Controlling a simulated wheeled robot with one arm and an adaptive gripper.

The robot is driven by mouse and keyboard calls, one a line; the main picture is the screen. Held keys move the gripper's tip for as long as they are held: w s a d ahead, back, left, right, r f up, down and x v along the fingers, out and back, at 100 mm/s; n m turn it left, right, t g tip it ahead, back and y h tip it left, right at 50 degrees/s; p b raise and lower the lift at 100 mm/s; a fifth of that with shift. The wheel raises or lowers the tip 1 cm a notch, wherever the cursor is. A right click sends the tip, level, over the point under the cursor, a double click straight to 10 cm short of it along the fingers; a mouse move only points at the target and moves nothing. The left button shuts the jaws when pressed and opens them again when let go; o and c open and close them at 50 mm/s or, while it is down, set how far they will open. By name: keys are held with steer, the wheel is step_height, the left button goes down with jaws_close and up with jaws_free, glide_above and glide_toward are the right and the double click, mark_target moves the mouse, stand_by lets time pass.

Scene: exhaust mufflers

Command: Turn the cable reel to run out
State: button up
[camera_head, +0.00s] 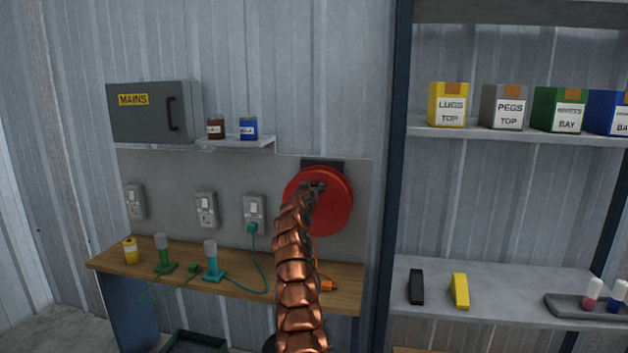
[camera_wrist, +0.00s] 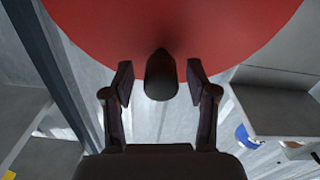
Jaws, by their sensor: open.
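The red cable reel (camera_head: 334,214) hangs on the grey wall panel right of the sockets. My copper-coloured arm reaches up in front of it and hides its lower left part. My gripper (camera_head: 314,187) is at the reel's face. In the wrist view the red reel (camera_wrist: 170,25) fills the top, and a dark rounded crank handle (camera_wrist: 161,75) sticks out from it. My gripper (camera_wrist: 159,82) is open, with one finger on each side of the handle. A gap shows on both sides. An orange cable end (camera_head: 327,284) hangs below the reel by the bench.
A wooden bench (camera_head: 342,272) below holds a yellow can (camera_head: 130,250) and green and teal lamps. A blue rack post (camera_head: 388,180) stands close right.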

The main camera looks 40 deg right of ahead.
steer(key=shift+w+d+r+p, duration=0.3)
steer(key=shift+d+p, duration=0.25)
steer(key=shift+p, duration=1.05)
steer(key=shift+w+f+p, duration=0.1)
steer(key=shift+p, duration=0.2)
steer(key=shift+w, duration=0.1)
steer(key=shift+w+d+f+p, duration=0.15)
steer(key=shift+f+p, duration=0.1)
steer(key=shift+p, duration=0.25)
jaws_close()
